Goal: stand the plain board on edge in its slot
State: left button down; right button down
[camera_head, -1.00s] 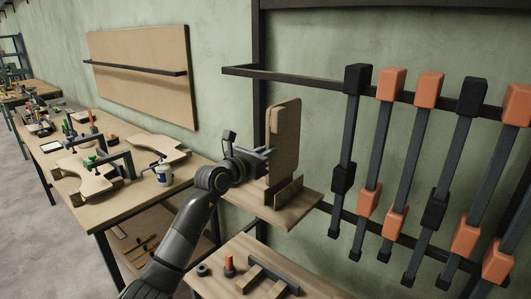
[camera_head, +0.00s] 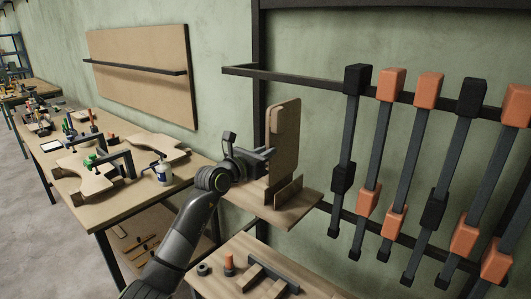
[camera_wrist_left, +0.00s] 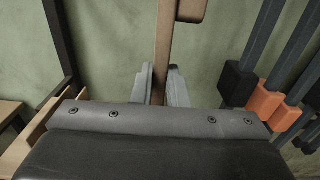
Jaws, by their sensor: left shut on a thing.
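The plain board (camera_head: 286,140) is a tan wooden panel standing upright on edge at a small wooden shelf. Its lower edge is at the slot (camera_head: 287,192), between low wooden walls; I cannot see how deep it sits. My left gripper (camera_head: 266,155) is shut on the board from the left side. In the left wrist view the board (camera_wrist_left: 164,45) shows edge-on between the two grey fingers of the gripper (camera_wrist_left: 160,85). My right gripper is not in view.
The small shelf (camera_head: 250,205) is fixed by the wall. Several black and orange clamps (camera_head: 370,200) hang on a rack to the right. A workbench (camera_head: 120,205) with curved boards, clamps and a white bottle (camera_head: 162,172) is at left. A lower table (camera_head: 225,287) is in front.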

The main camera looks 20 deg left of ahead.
pick_arm(q)
jog(key=shift+f+b, duration=0.45)
jog(key=shift+f, duration=0.15)
jog(key=shift+f+b, duration=1.9)
jog(key=shift+f, duration=0.9)
jog(key=c, duration=1.9)
grip_release()
jog(key=shift+o, duration=1.1)
jog(key=p+v, duration=0.3)
jog(key=v, duration=0.1)
jog(key=shift+s+a, duration=0.1)
jog(key=shift+s, duration=0.15)
